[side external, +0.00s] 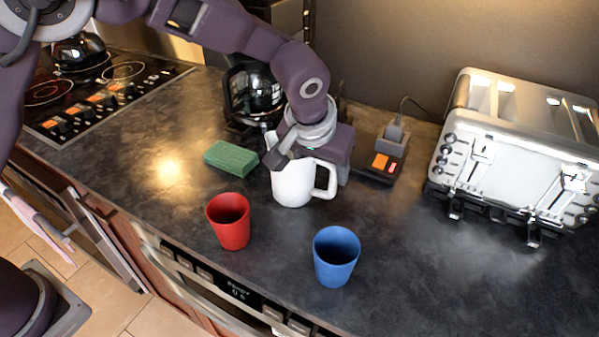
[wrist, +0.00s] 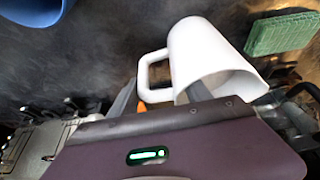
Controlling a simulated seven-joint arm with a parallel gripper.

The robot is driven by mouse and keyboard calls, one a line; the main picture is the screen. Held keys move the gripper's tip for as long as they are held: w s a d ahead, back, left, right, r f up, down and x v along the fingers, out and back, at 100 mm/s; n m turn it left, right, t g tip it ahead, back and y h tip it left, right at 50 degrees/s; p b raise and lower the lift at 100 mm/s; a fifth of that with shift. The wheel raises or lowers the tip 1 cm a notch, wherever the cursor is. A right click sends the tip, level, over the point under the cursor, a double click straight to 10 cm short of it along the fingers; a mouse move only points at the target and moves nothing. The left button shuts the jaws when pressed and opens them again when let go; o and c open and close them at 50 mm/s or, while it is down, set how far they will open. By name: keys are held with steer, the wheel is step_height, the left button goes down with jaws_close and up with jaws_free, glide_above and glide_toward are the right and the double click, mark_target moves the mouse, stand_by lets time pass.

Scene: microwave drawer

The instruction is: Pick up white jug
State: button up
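The white jug (side external: 292,186) stands upright on the dark counter with its handle toward the right. In the wrist view the white jug (wrist: 200,58) shows its open rim facing my gripper and its handle on the left. My gripper (side external: 300,150) is right at the jug's top, partly covering its rim. In the wrist view my gripper (wrist: 160,96) has its two grey fingers apart, one left of the handle and one at the jug's mouth. The handle side of the jug appears to lie between them. Whether either finger touches the jug is hidden.
A red cup (side external: 229,224) and a blue cup (side external: 336,258) stand in front of the jug. A green sponge (side external: 231,158) lies left. A dark coffee pot (side external: 255,92) and a black device with orange switches (side external: 382,165) are behind. A toaster (side external: 515,150) stands right.

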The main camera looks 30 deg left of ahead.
jaws_close()
step_height(320, 180, up, 10)
steer(key=shift+r, duration=0.1)
stand_by(0.4)
